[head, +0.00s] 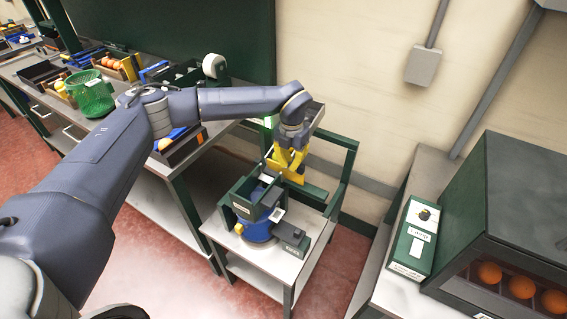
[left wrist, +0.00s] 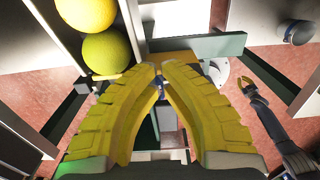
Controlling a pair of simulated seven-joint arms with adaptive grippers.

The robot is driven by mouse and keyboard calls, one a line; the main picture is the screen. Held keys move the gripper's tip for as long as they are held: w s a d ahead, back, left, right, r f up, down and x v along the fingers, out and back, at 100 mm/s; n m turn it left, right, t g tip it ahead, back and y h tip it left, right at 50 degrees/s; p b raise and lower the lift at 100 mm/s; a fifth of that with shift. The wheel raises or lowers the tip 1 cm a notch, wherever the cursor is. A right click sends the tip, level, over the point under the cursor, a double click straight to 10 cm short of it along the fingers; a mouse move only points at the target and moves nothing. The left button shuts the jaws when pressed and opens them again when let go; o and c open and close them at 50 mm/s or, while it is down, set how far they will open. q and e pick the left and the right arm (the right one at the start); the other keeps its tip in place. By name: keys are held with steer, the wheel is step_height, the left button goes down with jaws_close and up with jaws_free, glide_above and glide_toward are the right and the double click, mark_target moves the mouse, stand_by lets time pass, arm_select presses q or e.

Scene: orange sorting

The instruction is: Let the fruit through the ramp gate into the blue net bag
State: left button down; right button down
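My left gripper (head: 289,163) reaches down over the small stand at the ramp's lower end. In the left wrist view its yellow fingertips (left wrist: 160,72) are close together at the yellow-orange ramp gate (left wrist: 178,57), with a thin part between them. The gate (head: 283,172) also shows in the head view. Two yellow fruits, one (left wrist: 87,12) above the other (left wrist: 106,52), lie in line on the ramp beside the fingers. The blue net bag (head: 258,230) hangs in a green frame below the gate.
The white-topped stand (head: 226,238) carries the bag frame and a dark box (head: 291,240). A green control box (head: 412,240) with a knob is at right, near a dark cabinet (head: 510,200) holding oranges. A green basket (head: 92,98) stands on the left bench.

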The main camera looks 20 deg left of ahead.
arm_select(q)
steer(key=shift+s+d+f, duration=0.1)
steer(key=shift+s+d, duration=0.2)
steer(key=shift+d, duration=0.8)
steer(key=shift+s+d+f, duration=0.1)
steer(key=shift+s+d, duration=0.2)
steer(key=shift+d, duration=0.75)
steer(key=shift+s+d+f, duration=0.1)
steer(key=shift+s+d, duration=0.2)
steer(key=shift+d, duration=0.8)
steer(key=shift+a, duration=0.25)
steer(key=shift+w+a, duration=0.15)
steer(key=shift+a, duration=0.25)
step_height(320, 180, up, 8)
steer(key=shift+w+r, duration=0.15)
steer(key=shift+r, duration=0.1)
